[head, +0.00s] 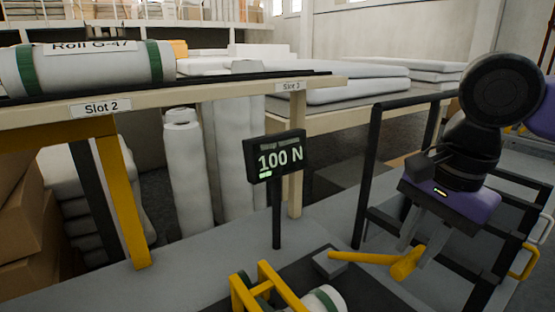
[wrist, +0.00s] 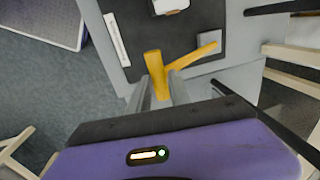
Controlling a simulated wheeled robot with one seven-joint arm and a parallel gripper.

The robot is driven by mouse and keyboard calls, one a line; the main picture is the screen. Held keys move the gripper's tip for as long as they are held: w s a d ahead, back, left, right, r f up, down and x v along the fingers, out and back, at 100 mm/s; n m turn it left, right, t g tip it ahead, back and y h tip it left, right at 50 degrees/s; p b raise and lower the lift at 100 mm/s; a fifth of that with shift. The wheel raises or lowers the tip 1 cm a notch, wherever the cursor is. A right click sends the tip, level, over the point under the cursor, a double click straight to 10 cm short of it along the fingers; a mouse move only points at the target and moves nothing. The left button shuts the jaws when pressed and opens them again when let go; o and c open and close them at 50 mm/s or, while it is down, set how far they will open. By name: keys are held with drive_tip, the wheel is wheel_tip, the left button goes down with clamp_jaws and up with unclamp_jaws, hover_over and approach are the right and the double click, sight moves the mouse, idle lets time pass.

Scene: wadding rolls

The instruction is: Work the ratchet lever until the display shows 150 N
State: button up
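The black display (head: 275,157) on its post reads "100 N" in pale green, with a small light bar below the number. The yellow ratchet lever (head: 365,258) ends in a thick yellow grip at its right end. My gripper (head: 415,252) is above this grip, pointing down. In the wrist view, the grip of the lever (wrist: 154,65) stands between the two grey fingers of my gripper (wrist: 160,80). The fingers look apart, with a narrow gap beside the grip; contact is unclear.
A yellow frame (head: 265,287) and a white roll (head: 325,299) with a green band stand left of the lever. A black rail frame (head: 368,170) stands close beside my arm. A bench (head: 205,92) labelled Slot 2 bears a roll (head: 85,68) at upper left.

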wheel_tip(320, 180, down, 8)
drive_tip(key=s+d+b, duration=0.2)
drive_tip(key=s+b, duration=0.1)
drive_tip(key=b, duration=0.3)
drive_tip(key=shift+b, duration=0.35)
idle(0.6)
drive_tip(key=shift+w+a+r+p, duration=0.45)
drive_tip(key=shift+r+p, duration=0.7)
drive_tip(key=shift+r, duration=0.55)
drive_tip(key=shift+w+a+r+p, duration=0.2)
drive_tip(key=shift+w+r+p, duration=0.35)
drive_tip(key=shift+r+p, duration=0.95)
drive_tip(key=shift+w+a+r+p, duration=0.45)
drive_tip(key=shift+r+p, duration=0.4)
drive_tip(key=shift+r, duration=1.1)
wheel_tip(320, 180, up, 6)
drive_tip(key=p, duration=0.4)
